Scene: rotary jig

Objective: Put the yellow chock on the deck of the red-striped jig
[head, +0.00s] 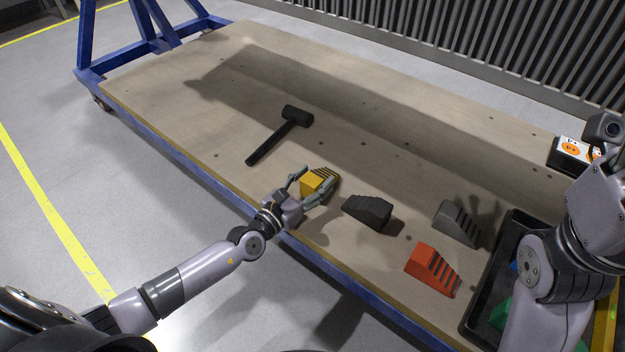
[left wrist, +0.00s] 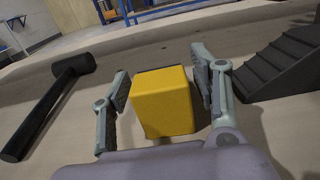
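The yellow chock (head: 312,183) sits on the wooden platform near its front edge, with a stepped dark-looking side. In the left wrist view the yellow chock (left wrist: 163,103) shows its plain end between the fingers. My left gripper (head: 316,177) is open around the chock, one finger on each side. A gap shows at the left finger in the left wrist view; the right finger is close to the chock, and I cannot tell whether it touches. My right arm is at the right edge, but its fingers are not visible. I cannot make out a red-striped jig.
A black mallet (head: 280,134) lies behind and left of the chock. A black wedge (head: 367,212), a grey stepped chock (head: 457,223) and an orange-red stepped chock (head: 433,269) are to the right. A black tray (head: 474,312) stands at far right. The platform's back left is clear.

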